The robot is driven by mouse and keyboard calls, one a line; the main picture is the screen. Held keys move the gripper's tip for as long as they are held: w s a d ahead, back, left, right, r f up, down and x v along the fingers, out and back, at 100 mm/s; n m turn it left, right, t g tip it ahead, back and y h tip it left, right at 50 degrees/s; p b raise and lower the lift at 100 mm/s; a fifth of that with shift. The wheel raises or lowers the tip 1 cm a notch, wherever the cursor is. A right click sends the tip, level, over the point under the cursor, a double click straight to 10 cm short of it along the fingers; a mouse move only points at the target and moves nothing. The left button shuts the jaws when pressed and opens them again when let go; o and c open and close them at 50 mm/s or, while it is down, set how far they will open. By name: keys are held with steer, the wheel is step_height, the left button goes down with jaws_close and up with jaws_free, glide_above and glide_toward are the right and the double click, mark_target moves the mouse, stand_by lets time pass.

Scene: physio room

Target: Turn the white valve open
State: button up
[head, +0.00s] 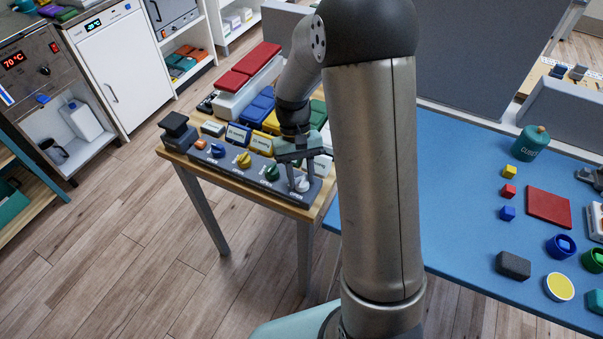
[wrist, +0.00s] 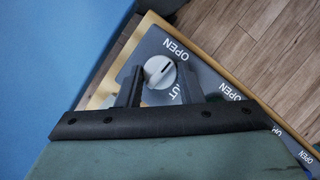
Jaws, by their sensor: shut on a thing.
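The white valve (head: 302,184) is at the right end of the grey valve panel (head: 240,174), which stands on a small wooden table. In the wrist view the valve knob (wrist: 160,72) is a round white disc with a dark slot, and the words OPEN and SHUT are printed beside it, the second partly hidden. My gripper (head: 299,178) reaches down onto the white valve. In the wrist view its two dark fingers (wrist: 148,84) stand either side of the knob, shut on it. The exact angle of the knob against the markings is hard to tell.
Blue (head: 218,151), yellow (head: 243,160) and green (head: 271,173) valves sit in a row left of the white one. Labelled boxes and coloured bins stand close behind. A blue table (head: 460,190) with small blocks and cups lies to the right.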

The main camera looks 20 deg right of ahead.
steer(key=shift+n, duration=0.4)
steer(key=o, duration=1)
steer(key=shift+c, duration=0.2)
steer(key=v, duration=1.7)
steer(key=shift+a+r, duration=0.3)
steer(key=s+f+t, duration=0.2)
steer(key=s, duration=0.9)
steer(key=s+a+f+t, duration=0.1)
steer(key=s+f+t, duration=0.2)
steer(key=s, duration=0.9)
steer(key=shift+s+f, duration=0.2)
steer(key=shift+f, duration=0.1)
